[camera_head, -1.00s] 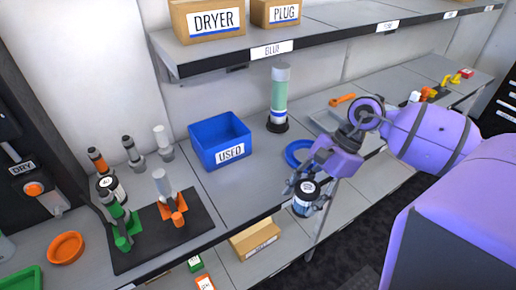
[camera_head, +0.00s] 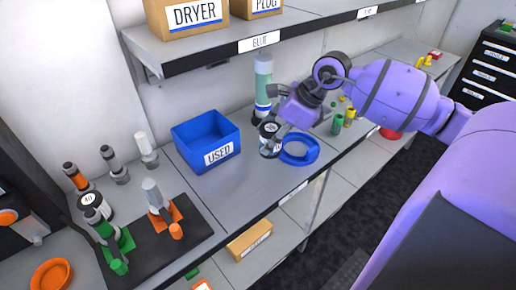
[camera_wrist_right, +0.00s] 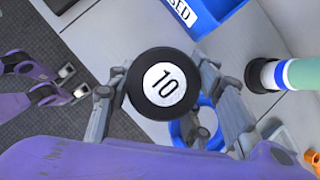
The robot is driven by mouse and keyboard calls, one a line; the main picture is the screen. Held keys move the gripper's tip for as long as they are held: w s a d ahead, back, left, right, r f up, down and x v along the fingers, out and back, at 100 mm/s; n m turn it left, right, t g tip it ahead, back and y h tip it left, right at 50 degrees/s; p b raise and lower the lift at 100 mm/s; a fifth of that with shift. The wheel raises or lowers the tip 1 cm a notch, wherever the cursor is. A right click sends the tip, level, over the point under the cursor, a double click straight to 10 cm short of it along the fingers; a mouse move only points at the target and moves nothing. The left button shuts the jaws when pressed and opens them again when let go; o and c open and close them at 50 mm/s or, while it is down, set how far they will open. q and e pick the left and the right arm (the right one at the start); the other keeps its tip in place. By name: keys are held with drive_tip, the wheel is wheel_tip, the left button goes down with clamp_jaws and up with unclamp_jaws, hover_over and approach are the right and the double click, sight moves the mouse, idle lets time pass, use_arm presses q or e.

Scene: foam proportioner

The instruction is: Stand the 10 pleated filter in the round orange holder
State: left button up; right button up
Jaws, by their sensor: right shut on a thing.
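The pleated filter (camera_head: 268,132) has a black cap with a white round label; in the right wrist view its label reads 10 (camera_wrist_right: 165,84). My right gripper (camera_head: 270,138) is shut on it, with a finger on each side of the cap. It is over the bench, beside the blue ring and in front of the green column. The filter's pleated body is mostly hidden. The round orange holder (camera_head: 51,275) is at the lower left in the head view, far from this gripper. My left gripper (camera_wrist_right: 73,83) shows only in the right wrist view, empty with its fingers apart.
A blue ring (camera_head: 299,150), a blue USED bin (camera_head: 207,142) and a green column (camera_head: 263,85) stand nearby. Left are a dark mat (camera_head: 160,243) with orange and green stands, a filter marked 40 (camera_head: 92,205) and several bottles. A shelf (camera_head: 240,45) overhangs the back.

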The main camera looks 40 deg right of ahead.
drive_tip(key=w+f, duration=0.3)
drive_tip(key=w+d+f, duration=0.1)
drive_tip(key=w+f, duration=0.1)
drive_tip(key=w, duration=0.1)
drive_tip(key=shift+w+d+f, duration=0.1)
drive_tip(key=shift+d+f, duration=0.1)
drive_tip(key=shift+f, duration=0.2)
drive_tip(key=shift+w+f, duration=0.25)
drive_tip(key=shift+f, duration=0.15)
wheel_tip(320, 180, down, 3)
drive_tip(key=shift+d+f, duration=0.1)
use_arm(q)
drive_tip(key=shift+w+r, duration=0.25)
use_arm(e)
drive_tip(key=shift+f, duration=0.15)
drive_tip(key=o, duration=1.2)
use_arm(q)
drive_tip(key=shift+s+f, duration=0.15)
